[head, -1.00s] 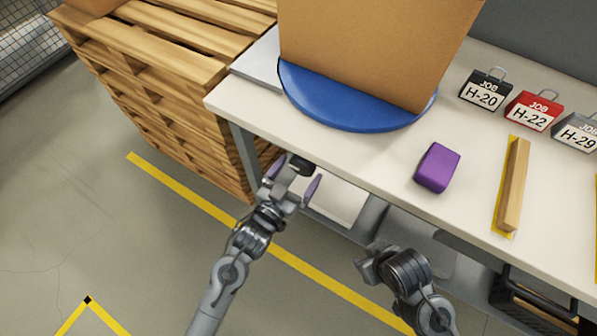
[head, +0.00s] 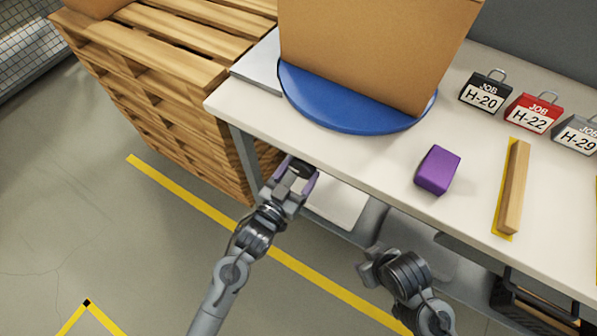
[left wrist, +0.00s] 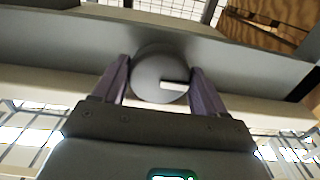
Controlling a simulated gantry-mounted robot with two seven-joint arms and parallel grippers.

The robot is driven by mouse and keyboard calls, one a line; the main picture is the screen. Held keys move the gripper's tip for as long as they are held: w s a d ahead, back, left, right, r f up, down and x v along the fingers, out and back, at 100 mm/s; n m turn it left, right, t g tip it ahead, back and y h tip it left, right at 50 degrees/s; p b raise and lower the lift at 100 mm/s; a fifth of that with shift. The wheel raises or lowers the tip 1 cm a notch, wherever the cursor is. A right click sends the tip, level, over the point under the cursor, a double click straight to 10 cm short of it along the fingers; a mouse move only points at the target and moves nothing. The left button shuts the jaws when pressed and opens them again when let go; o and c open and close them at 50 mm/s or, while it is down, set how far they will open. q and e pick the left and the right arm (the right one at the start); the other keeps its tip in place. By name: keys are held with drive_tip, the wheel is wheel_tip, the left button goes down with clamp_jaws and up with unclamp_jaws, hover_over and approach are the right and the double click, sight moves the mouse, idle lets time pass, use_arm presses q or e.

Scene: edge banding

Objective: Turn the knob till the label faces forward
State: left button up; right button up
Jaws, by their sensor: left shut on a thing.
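A round grey knob (left wrist: 158,78) with a pale slot mark sits under the front edge of the table. In the head view it shows as a dark piece (head: 301,168). My left gripper (head: 294,180) is shut on it, with a purple finger on either side in the left wrist view (left wrist: 160,92). A large brown cardboard box (head: 370,50) stands on a blue turntable (head: 340,113). The box side in view is plain, and no label shows on it. My right gripper (head: 376,265) is partly in view by the table front; its jaw state is unclear.
On the white table (head: 385,160) lie a purple block (head: 438,170) and a wooden bar (head: 515,187) on a yellow strip. JOB tags such as H-20 (head: 484,92) and H-22 (head: 532,112) stand behind. Wooden pallets (head: 165,90) are stacked at the left.

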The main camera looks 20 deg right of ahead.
use_arm(q)
drive_tip(key=shift+r+m+p, duration=0.2)
drive_tip(key=shift+m+p, duration=0.8)
drive_tip(key=shift+p, duration=0.05)
drive_tip(key=shift+m+p, duration=0.55)
drive_tip(key=shift+m, duration=0.25)
drive_tip(key=shift+f+m+p, duration=0.1)
drive_tip(key=shift+m+p, duration=0.75)
drive_tip(key=shift+m, duration=0.55)
drive_tip(key=shift+w, duration=0.1)
drive_tip(key=shift+f+m, duration=0.1)
drive_tip(key=shift+m, duration=0.2)
drive_tip(key=o, duration=1)
drive_tip(key=shift+o, duration=0.2)
